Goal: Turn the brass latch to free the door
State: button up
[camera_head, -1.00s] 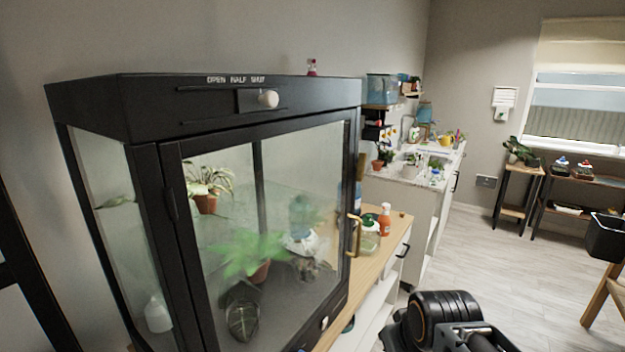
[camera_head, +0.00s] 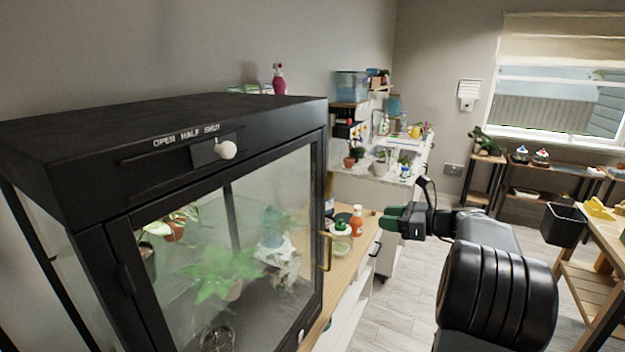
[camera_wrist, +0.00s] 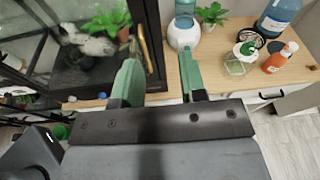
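The glass door (camera_head: 240,255) of a black plant cabinet looks closed. An upright brass piece (camera_head: 326,250) sits on the door's right edge; I cannot tell whether it is the latch or a handle. In the wrist view the brass piece (camera_wrist: 144,46) is beyond the left fingertip and apart from it. A small pale knob (camera_head: 301,336) is low on the door frame.
A green-lidded jar (camera_head: 342,238) and an orange bottle (camera_head: 357,222) stand on the bench (camera_head: 345,262) right of the cabinet. A white slider knob (camera_head: 226,150) is on the cabinet top under "OPEN HALF SHUT". Open floor lies to the right.

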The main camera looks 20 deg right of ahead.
aim_at(329, 185)
notch_tip(329, 185, up, 6)
jog(key=w+a+f+m+t+y, duration=0.1)
jog(key=a+m+y, duration=0.1)
jog(key=m, duration=0.1)
jog(key=p+x, duration=0.3)
jog(key=x, duration=1)
jog(key=shift+w+r, duration=0.25)
jog(key=shift+r, duration=0.1)
jog(key=shift+a, duration=0.1)
grip_shut()
jog(key=shift+f, duration=0.1)
